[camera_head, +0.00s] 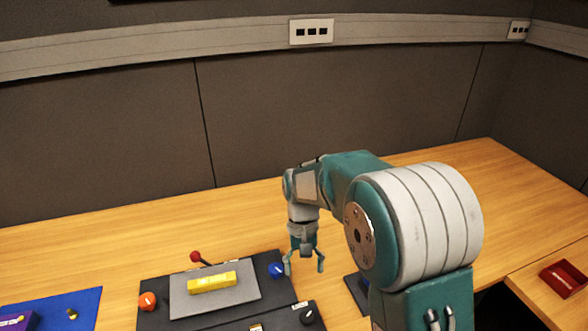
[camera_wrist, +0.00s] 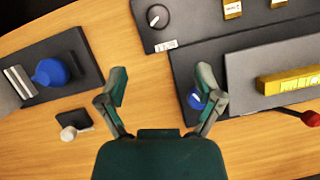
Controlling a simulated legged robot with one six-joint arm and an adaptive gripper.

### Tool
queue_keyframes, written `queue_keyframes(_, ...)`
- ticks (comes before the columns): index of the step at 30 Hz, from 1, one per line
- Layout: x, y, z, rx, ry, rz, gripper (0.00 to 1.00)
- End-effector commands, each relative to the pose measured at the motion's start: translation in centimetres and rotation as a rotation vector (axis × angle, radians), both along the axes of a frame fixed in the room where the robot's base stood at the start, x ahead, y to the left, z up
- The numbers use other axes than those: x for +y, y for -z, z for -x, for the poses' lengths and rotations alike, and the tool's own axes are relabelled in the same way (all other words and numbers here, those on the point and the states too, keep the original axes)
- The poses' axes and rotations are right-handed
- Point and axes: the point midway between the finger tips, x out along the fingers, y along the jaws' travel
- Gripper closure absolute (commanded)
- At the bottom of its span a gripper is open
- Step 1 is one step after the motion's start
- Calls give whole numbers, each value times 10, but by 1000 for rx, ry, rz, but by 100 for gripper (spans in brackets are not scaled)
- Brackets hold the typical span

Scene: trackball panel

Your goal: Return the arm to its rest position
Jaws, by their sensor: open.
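My gripper (camera_head: 305,264) is open and empty. In the head view it points down by the right edge of the dark trackball panel (camera_head: 155,286), close to a blue knob (camera_head: 276,270). In the wrist view the two fingers of my gripper (camera_wrist: 161,84) are spread apart with bare wood between them. The right finger partly covers the blue knob (camera_wrist: 194,98). My teal and white arm is bent over the table and hides part of it.
A blue ball (camera_wrist: 51,72) sits on a dark base. A red tray (camera_head: 563,278) stands at the right. The table's back is clear.

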Motion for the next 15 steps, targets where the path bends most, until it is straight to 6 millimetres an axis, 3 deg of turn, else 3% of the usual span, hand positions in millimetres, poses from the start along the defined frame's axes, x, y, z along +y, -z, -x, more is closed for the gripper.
queue_keyframes(5,-10,-21,7,-60,7,-13,15)
queue_keyframes(15,-51,-94,53,-322,30,-50,15)
